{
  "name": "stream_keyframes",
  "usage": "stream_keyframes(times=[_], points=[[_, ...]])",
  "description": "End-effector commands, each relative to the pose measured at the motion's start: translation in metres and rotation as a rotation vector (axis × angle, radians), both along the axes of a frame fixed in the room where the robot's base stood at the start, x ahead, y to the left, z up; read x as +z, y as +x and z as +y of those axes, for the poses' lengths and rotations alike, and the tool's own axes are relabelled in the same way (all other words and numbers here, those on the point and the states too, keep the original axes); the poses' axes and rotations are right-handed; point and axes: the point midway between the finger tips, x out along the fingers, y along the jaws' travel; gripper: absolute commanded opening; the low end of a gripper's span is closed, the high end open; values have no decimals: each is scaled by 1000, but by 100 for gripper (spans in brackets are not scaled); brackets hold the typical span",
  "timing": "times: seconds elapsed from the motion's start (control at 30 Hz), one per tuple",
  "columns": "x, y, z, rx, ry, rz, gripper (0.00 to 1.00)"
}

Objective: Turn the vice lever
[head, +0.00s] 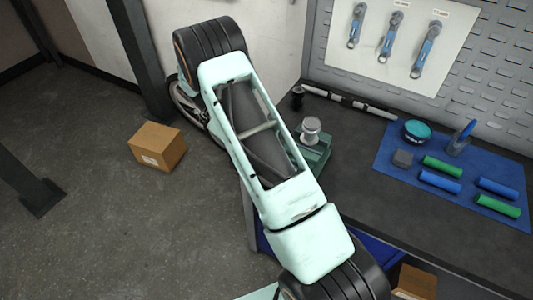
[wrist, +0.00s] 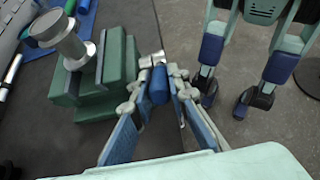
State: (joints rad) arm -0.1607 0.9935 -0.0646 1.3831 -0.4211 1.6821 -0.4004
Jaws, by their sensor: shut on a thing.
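The green vice (head: 317,157) sits at the left edge of the dark workbench, with a silver round part on top, and my arm covers part of it in the head view. In the wrist view the vice (wrist: 122,68) is at upper left, its green blocks beside my gripper. My gripper (wrist: 160,82) has its blue-padded fingers closed around a small blue piece, which looks like the vice lever (wrist: 158,86), next to a silver fitting at the vice's side. The lever's far parts are hidden by the fingers. In the head view my gripper is hidden behind my arm.
A blue mat (head: 391,158) on the bench holds blue and green cylinders and a teal tin (head: 417,131). Wrenches (head: 391,35) hang on the pegboard. A cardboard box (head: 157,146) stands on the floor at left, near a spoked wheel (head: 186,103).

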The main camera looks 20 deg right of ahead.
Motion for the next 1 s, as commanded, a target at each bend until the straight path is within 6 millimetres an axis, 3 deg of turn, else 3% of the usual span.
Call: stream_keyframes(times=[0.07,0.1,0.23,0.57,1.0], points=[[0,0,0,1,1,-1,0],[0,0,0,1,1,-1,20],[-1,0,0,1,1,-1,33],[1,2,2,1,1,-1,33],[29,40,31,2,2,-2,33]])
